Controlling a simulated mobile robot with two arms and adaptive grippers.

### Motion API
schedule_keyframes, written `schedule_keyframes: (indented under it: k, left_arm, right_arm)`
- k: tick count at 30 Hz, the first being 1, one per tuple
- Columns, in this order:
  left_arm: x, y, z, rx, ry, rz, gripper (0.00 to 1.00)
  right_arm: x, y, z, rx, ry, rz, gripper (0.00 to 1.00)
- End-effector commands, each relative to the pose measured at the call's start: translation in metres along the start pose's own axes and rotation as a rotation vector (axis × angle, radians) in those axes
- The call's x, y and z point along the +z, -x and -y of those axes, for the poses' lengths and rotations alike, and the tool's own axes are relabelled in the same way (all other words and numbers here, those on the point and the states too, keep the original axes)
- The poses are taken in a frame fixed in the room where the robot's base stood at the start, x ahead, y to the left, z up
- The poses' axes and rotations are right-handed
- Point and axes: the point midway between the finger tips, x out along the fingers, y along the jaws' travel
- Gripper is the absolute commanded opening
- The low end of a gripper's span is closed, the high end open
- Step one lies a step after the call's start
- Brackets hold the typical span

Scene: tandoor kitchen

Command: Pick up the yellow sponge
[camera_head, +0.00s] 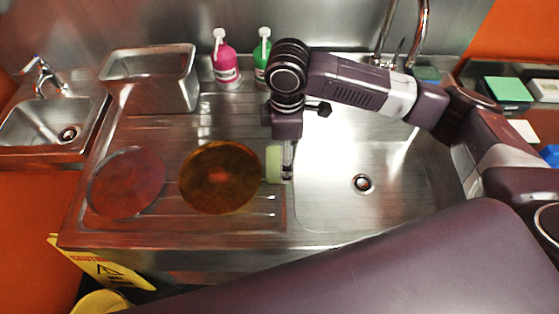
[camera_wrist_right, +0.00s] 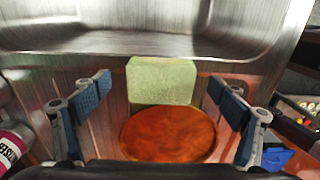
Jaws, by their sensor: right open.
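The sponge (camera_head: 273,163), a pale yellow-green block, stands on the steel drainboard at the left edge of the big sink basin. My right gripper (camera_head: 287,172) points down right beside it, partly covering its right side. In the right wrist view the sponge (camera_wrist_right: 162,80) shows between the two blue-padded fingers of the right gripper (camera_wrist_right: 160,88). The fingers are spread, with a gap on each side of the sponge. My left gripper is not in view.
An amber plate (camera_head: 219,178) lies just left of the sponge, and a reddish plate (camera_head: 126,183) farther left. A steel container (camera_head: 150,80), a pink bottle (camera_head: 225,65) and a green bottle (camera_head: 261,58) stand behind. The sink basin (camera_head: 335,200) to the right is empty.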

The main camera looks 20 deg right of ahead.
Motion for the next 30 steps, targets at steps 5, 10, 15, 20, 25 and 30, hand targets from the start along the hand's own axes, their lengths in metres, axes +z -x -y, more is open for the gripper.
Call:
schedule_keyframes:
  k: [5, 10, 15, 20, 25, 30]
  left_arm:
    - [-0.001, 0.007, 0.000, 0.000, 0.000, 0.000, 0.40]
    - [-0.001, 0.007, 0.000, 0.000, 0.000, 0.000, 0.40]
    - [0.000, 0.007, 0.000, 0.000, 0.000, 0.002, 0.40]
    - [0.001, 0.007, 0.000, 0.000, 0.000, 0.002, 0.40]
    - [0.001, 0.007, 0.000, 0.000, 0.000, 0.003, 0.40]
    - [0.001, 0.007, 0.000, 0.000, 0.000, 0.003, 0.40]
  right_arm:
    - [-0.001, -0.023, 0.002, -0.002, 0.000, 0.000, 0.89]
    - [-0.001, -0.029, 0.002, 0.001, 0.002, 0.001, 0.89]
    - [-0.001, -0.029, 0.001, 0.001, 0.002, 0.000, 0.85]
    - [-0.001, -0.029, 0.001, 0.001, 0.002, 0.000, 0.67]
    - [-0.001, -0.029, 0.001, 0.001, 0.001, 0.000, 0.60]
    - [-0.001, -0.029, 0.001, 0.001, 0.001, 0.000, 0.58]
